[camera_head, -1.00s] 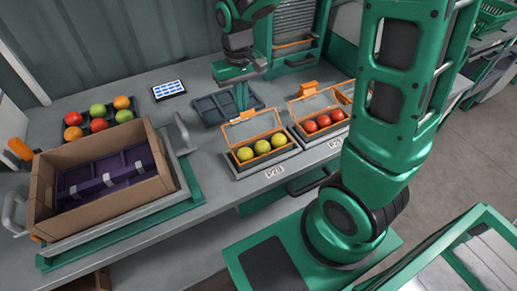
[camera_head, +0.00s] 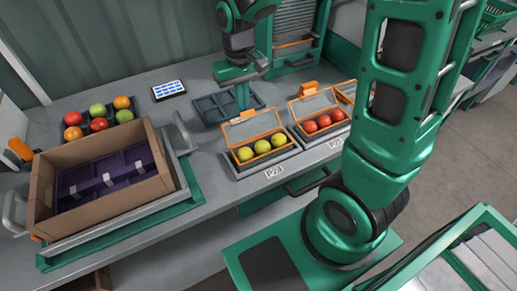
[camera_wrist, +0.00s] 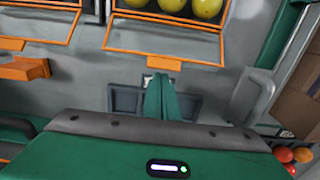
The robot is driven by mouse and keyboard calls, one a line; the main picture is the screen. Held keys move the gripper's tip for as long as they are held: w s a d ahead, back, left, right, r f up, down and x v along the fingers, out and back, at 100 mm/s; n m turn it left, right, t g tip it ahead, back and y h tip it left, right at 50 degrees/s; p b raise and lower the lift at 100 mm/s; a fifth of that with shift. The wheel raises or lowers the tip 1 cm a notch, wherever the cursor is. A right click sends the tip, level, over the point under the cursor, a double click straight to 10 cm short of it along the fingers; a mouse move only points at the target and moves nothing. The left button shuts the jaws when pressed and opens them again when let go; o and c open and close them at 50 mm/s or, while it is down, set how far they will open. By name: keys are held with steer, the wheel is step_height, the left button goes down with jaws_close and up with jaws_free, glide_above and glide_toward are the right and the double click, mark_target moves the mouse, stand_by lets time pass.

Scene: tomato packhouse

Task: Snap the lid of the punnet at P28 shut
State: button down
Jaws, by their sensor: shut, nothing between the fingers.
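The punnet at P28 (camera_head: 238,168) stands on the bench, with its label (camera_head: 274,173) in front. It holds several yellow-green tomatoes (camera_head: 262,147). Its clear lid with an orange frame (camera_head: 252,125) stands raised at the back edge, open. In the wrist view the lid (camera_wrist: 164,40) shows at the top, with the tomatoes (camera_wrist: 170,6) beyond it. My gripper (camera_head: 243,106) is shut and empty, just behind the raised lid and above the dark tray. In the wrist view its fingers (camera_wrist: 160,98) are together, apart from the lid.
A second punnet with red tomatoes (camera_head: 324,123) and a raised lid (camera_head: 313,104) stands close to the right. A dark empty tray (camera_head: 208,110) lies behind. A cardboard box (camera_head: 120,212) stands at left, and loose tomatoes sit on a tray (camera_head: 98,125) behind it.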

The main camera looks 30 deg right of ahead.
steer(key=shift+s+r, duration=0.25)
steer(key=shift+s, duration=0.65)
steer(key=shift+s+r, duration=0.3)
steer(key=shift+s, duration=0.6)
steer(key=shift+s+r, duration=0.25)
steer(key=shift+s, duration=0.75)
steer(key=shift+s+r, duration=0.15)
steer(key=shift+s, duration=0.45)
steer(key=shift+s+r, duration=0.15)
steer(key=shift+s, duration=0.4)
step_height(320, 180, up, 8)
